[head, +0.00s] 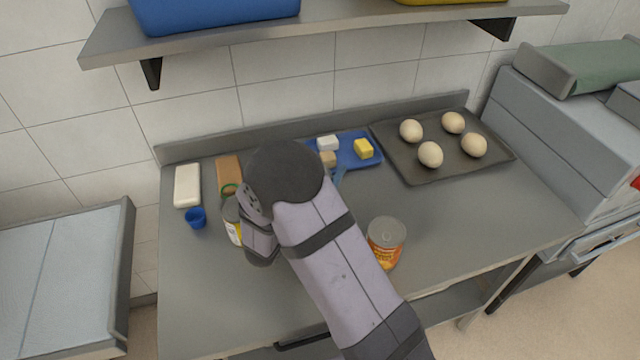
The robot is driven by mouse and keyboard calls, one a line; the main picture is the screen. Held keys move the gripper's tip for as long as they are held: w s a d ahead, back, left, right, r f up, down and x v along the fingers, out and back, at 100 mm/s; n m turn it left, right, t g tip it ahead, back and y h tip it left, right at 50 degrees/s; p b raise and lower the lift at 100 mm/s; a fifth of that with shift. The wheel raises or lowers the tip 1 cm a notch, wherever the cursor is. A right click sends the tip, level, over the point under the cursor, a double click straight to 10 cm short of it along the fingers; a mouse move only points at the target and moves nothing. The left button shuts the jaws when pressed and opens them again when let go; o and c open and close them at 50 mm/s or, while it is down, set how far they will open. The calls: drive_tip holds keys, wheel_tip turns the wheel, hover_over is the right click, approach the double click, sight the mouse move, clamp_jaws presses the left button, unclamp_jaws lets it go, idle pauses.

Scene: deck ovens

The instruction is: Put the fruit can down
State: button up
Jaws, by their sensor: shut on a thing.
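A can with a grey metal side and a yellow and white label (233,221), which I take as the fruit can, is at the left part of the counter, partly hidden by my wrist. My gripper (246,232) is at this can and shut on it; its fingertips are mostly hidden by my own arm. The can looks about upright. I cannot tell whether its base touches the counter. A second can with an orange label (386,243) stands upright on the counter, right of my forearm and apart from the gripper.
The grey counter (470,215) is clear at right. A blue cup (196,217), a white block (187,185) and a brown block (228,170) are near the held can. Behind are a blue board (350,143) with small blocks and a dark tray (400,165) with several eggs. A shelf (330,22) overhangs.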

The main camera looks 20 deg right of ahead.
drive_tip(key=shift+f+p, duration=0.4)
drive_tip(key=shift+f, duration=2)
drive_tip(key=shift+f, duration=0.15)
drive_tip(key=o, duration=1.6)
drive_tip(key=shift+f, duration=0.1)
drive_tip(key=shift+r, duration=0.25)
drive_tip(key=b+v, duration=0.4)
drive_tip(key=v, duration=0.8)
